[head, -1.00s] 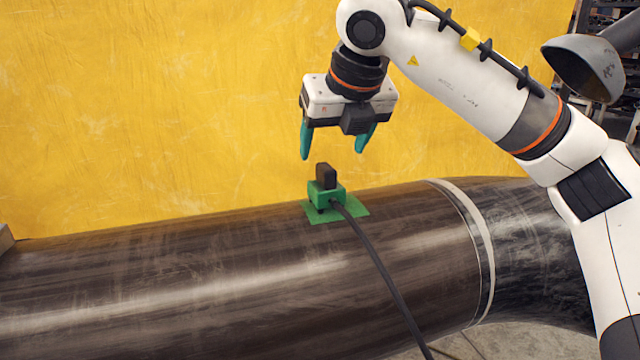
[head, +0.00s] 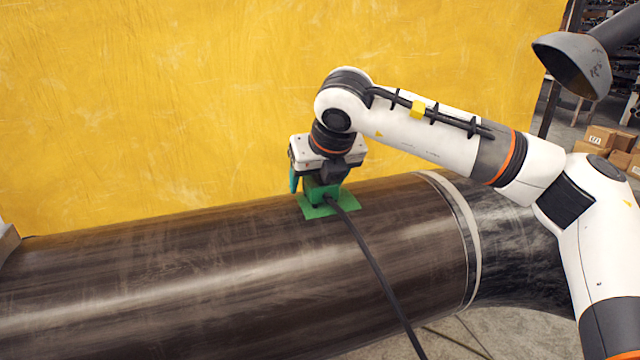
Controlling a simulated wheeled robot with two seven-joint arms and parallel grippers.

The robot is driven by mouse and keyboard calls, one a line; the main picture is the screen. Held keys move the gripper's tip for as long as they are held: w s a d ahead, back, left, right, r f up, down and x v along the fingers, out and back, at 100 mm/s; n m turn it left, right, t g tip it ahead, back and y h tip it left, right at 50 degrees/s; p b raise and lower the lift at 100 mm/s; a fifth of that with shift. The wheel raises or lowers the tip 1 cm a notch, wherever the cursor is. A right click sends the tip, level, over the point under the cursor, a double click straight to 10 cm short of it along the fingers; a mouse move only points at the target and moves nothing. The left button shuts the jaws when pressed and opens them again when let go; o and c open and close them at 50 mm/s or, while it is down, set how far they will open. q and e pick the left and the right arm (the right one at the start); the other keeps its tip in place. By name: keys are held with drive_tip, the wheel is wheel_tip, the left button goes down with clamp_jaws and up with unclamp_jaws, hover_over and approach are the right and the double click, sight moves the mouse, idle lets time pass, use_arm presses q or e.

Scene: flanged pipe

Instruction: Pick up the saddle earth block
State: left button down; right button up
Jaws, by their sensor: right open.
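The saddle earth block (head: 318,193) is a green block with a black cable, sitting on a green patch (head: 345,203) on top of the dark pipe (head: 200,250). Its dark upright top part is hidden behind my right gripper. My right gripper (head: 316,184) is lowered over the block from above, with one teal finger showing at the block's left side. The other finger is hidden. The jaws are open, and I cannot tell whether a finger touches the block. My left gripper is not in view.
The black cable (head: 372,262) runs from the block down over the pipe's front to the floor. A pale weld band (head: 467,235) rings the pipe at the right. A yellow curtain (head: 150,100) stands behind. A grey hood (head: 575,65) hangs at the upper right, with cardboard boxes (head: 605,140) beyond.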

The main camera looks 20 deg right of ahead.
drive_tip(key=shift+r, duration=0.1)
clamp_jaws()
